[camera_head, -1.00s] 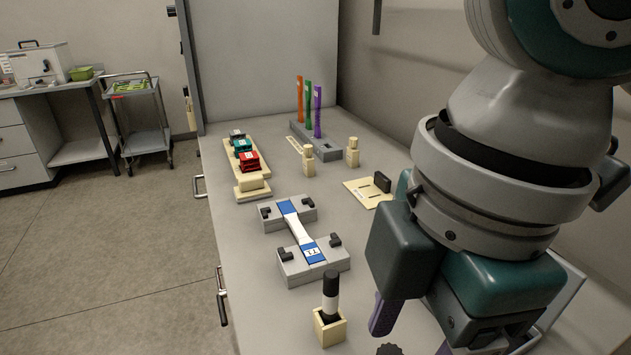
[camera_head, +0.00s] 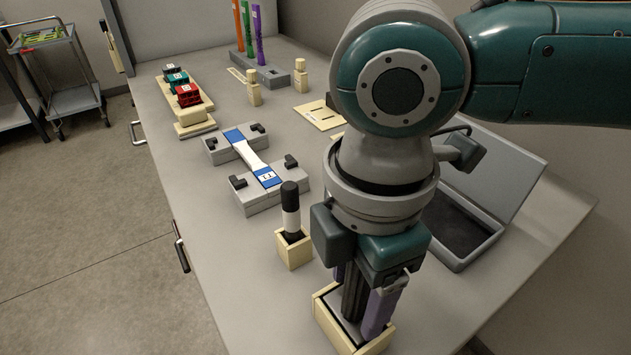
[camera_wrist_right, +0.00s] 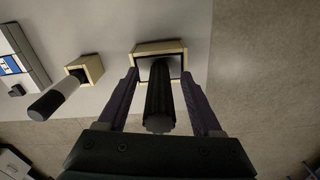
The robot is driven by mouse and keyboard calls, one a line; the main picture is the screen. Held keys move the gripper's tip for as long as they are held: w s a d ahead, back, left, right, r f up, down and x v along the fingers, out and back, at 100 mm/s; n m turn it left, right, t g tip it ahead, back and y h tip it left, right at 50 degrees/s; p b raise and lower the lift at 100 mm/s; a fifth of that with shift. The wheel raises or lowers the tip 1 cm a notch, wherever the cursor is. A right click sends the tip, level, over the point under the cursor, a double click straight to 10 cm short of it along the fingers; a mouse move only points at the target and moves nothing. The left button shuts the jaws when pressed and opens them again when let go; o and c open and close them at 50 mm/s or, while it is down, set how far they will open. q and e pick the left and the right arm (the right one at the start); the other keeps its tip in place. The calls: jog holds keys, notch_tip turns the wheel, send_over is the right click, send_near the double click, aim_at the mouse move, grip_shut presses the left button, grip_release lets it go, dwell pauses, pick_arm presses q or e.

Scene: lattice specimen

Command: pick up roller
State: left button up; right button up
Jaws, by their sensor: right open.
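The likely roller, a dark ribbed upright handle (camera_head: 354,296), stands in a square pale wooden holder (camera_head: 330,322) at the near edge of the head view. My right gripper (camera_head: 362,303) points down over it, open, with a purple finger on either side. In the right wrist view the dark handle (camera_wrist_right: 160,100) stands between the two fingers (camera_wrist_right: 163,98), with visible gaps on both sides. Its lower end is inside the holder (camera_wrist_right: 150,50), so what is at the bottom is hidden. My left gripper is not in view.
A black-and-white pen-like tool (camera_head: 290,212) stands in a small wooden block (camera_head: 294,250) close left of my gripper. A grey clamp fixture (camera_head: 242,200) holds a white-and-blue specimen (camera_head: 252,157). An open grey case (camera_head: 480,205) lies behind my arm, to the right.

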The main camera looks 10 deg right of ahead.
jog(key=shift+f, duration=0.2)
grip_shut()
dwell(0.4)
